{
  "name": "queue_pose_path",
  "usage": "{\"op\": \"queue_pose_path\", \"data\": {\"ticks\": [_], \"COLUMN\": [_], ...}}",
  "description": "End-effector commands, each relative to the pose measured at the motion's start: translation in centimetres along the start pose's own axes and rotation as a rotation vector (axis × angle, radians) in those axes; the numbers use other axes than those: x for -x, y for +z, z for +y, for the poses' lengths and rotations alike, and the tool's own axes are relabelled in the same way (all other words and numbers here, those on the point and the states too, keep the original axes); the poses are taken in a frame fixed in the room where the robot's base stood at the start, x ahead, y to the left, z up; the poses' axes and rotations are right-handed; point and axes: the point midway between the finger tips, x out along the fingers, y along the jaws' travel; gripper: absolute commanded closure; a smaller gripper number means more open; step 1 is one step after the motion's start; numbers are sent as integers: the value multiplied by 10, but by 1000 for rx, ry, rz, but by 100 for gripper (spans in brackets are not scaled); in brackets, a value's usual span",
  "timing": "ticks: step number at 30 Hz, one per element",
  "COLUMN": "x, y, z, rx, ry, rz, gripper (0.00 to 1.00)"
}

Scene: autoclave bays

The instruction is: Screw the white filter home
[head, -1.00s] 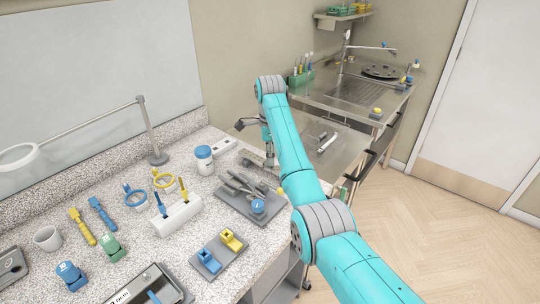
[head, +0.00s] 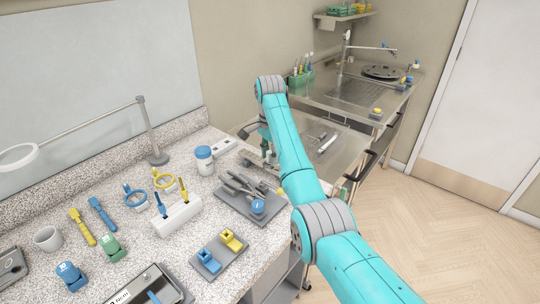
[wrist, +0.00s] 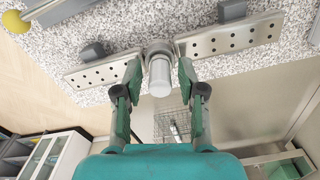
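The white filter (wrist: 160,78) is a short pale cylinder with a rounded end, in the middle of the wrist view. Its far end meets a dark round fitting (wrist: 157,47) between two perforated metal plates. My gripper (wrist: 160,72) has one finger on each side of the filter, with a narrow gap showing on both sides. It looks open around the filter and does not visibly grip it. In the head view my gripper (head: 266,150) is low by the counter's far right end, partly behind my arm. The filter cannot be made out there.
A grey tray of tools (head: 240,208) with a blue-capped item lies close to my arm. A white jar with a blue lid (head: 204,160) stands left of it. A steel sink bench (head: 350,92) is behind. The floor at right is clear.

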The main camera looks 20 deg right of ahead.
Motion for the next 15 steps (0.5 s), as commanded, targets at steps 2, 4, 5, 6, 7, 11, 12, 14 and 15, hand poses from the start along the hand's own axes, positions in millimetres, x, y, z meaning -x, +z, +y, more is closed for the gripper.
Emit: {"op": "queue_pose_path", "data": {"ticks": [2,4,5,6,7,11,12,14,15], "x": [0,0,0,0,0,0,0,0,0], "y": [0,0,0,0,0,0,0,0,0], "z": [0,0,0,0,0,0,0,0,0], "rx": [-1,-1,-1,-2,-2,-11,-28,-77,-117], "ry": [0,0,0,0,0,0,0,0,1], "rz": [0,0,0,0,0,0,0,0,0], "gripper": [65,83,90,100,100,100,100,100,100]}}
